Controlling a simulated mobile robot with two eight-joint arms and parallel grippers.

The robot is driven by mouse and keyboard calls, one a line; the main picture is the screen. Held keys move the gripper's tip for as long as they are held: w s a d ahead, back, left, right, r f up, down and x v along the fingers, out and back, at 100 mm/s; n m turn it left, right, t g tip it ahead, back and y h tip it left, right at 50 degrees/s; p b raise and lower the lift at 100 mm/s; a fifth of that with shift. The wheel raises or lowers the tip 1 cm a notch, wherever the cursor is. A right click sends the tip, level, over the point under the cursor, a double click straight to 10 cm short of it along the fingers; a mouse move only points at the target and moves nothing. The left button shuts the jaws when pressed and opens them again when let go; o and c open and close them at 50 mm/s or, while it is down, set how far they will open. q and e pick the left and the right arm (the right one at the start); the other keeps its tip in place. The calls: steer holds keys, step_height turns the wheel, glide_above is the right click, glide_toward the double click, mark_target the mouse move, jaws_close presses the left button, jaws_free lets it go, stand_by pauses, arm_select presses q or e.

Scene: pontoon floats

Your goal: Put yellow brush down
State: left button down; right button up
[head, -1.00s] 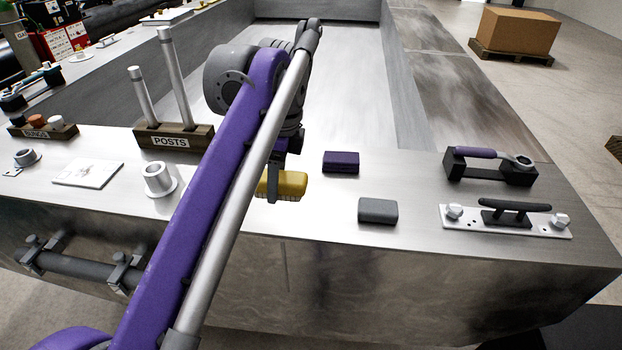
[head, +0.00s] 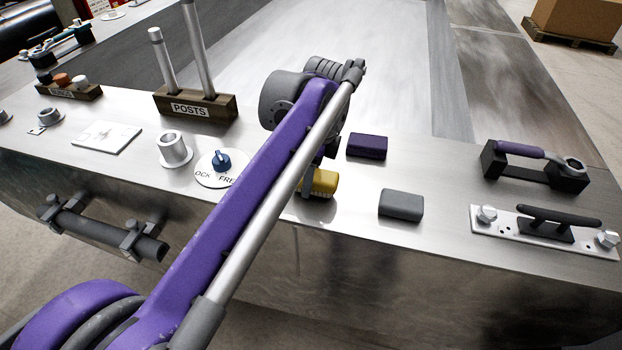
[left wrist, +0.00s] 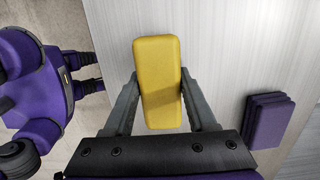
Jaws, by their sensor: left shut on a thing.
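The yellow brush (head: 323,183) has a yellow block body with pale bristles along its lower edge. It is partly hidden by my left arm in the head view. In the left wrist view the brush (left wrist: 158,70) lies between the two fingers of my left gripper (left wrist: 160,98), which is shut on its sides. The gripper (head: 312,186) and brush are at the metal deck (head: 350,225), near its front edge. Whether the bristles touch the deck I cannot tell. My right gripper is not in view.
A purple block (head: 367,146) and a grey block (head: 401,205) lie right of the brush. A round dial with a blue knob (head: 221,160) is on the left. The posts rack (head: 195,104) stands farther back left.

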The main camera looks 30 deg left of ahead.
mark_target(318, 175)
arm_select(q)
steer(key=shift+f, duration=0.25)
steer(key=shift+f, duration=0.15)
steer(key=shift+c, duration=1)
jaws_free()
step_height(318, 175, up, 12)
steer(key=d+p, duration=0.1)
steer(key=shift+w+d, duration=0.15)
steer(key=shift+d, duration=0.1)
